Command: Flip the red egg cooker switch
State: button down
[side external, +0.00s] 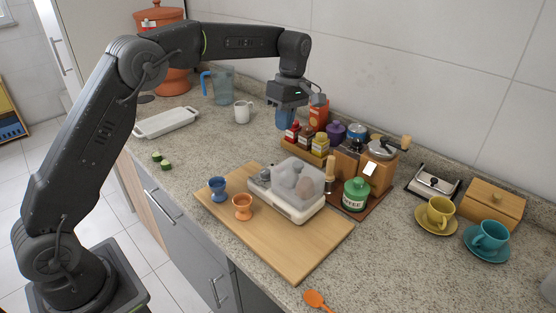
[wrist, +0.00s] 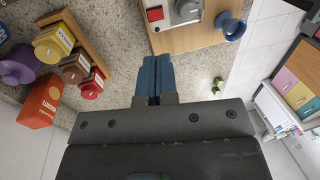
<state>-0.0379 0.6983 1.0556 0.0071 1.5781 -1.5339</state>
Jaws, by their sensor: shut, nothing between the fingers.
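The egg cooker (side external: 288,187) is a white base under a clear lid with eggs inside, on a wooden board. Its end shows at the top of the wrist view (wrist: 182,12), with a red switch (wrist: 155,14) beside a grey round part. Whether the switch is on or off cannot be told. In the side view the switch cannot be made out. My gripper (side external: 284,118) has blue fingers, shut and empty, pointing down above the counter behind the cooker. In the wrist view the closed fingertips (wrist: 157,62) are apart from the switch.
Spice jars (side external: 305,137) on a wooden rack stand close to my gripper. A blue egg cup (side external: 218,188) and an orange egg cup (side external: 242,206) stand on the board (side external: 280,249). A coffee grinder (side external: 379,165) and a green jar (side external: 356,193) stand right of the cooker.

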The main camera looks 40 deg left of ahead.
jog(key=f, duration=0.3)
jog(key=s+f, duration=0.1)
jog(key=f, duration=0.3)
jog(key=s+f, duration=0.1)
jog(key=f, duration=0.2)
jog(key=shift+f, duration=0.3)
